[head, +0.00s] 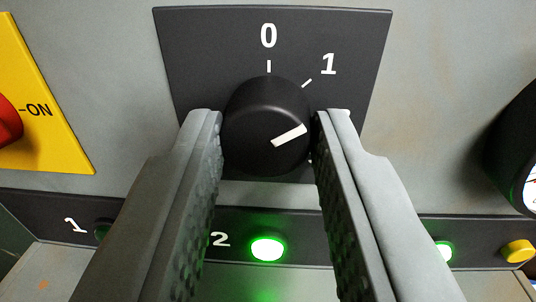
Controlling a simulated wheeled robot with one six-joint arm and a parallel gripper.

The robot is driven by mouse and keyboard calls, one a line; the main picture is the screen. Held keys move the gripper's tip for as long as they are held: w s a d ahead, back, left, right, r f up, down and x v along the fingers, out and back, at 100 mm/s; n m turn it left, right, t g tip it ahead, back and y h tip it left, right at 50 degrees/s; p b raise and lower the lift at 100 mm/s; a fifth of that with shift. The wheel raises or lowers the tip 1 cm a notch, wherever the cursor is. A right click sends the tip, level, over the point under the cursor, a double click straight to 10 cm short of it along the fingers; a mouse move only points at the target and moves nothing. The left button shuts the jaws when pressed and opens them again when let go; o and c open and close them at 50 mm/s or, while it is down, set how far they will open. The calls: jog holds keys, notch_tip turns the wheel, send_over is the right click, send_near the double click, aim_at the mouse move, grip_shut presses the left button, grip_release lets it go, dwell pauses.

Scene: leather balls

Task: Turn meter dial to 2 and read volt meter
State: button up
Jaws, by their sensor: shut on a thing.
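The meter dial (262,105) is a round black knob on a dark plate (205,50) marked 0 at the top and 1 at the upper right. Its white pointer line points right and slightly upward, past the 1 mark. No 2 shows on the plate; the right finger covers that side. My gripper (268,118) is shut on the dial, one finger on each side. A round black gauge (515,140), perhaps the volt meter, is cut off at the right edge. Only a sliver of its white face shows, so its reading is not visible.
A yellow plate (45,110) with a red knob (8,122) and "-ON" is at the left. A dark strip below bears labels 1 and 2, an unlit lamp (103,230), lit green lamps (268,249) (444,251) and a yellow button (518,250).

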jog(key=m, duration=0.6)
jog(key=shift+f+m, duration=0.1)
jog(key=shift+m, duration=0.3)
dwell(0.4)
jog(key=o, duration=1)
jog(key=shift+s+d+f, duration=0.1)
jog(key=shift+s, duration=2.8)
jog(key=shift+s+d+f, duration=0.15)
jog(key=shift+s, duration=2.75)
jog(key=shift+s+d+f, duration=0.1)
jog(key=shift+s, duration=2.8)
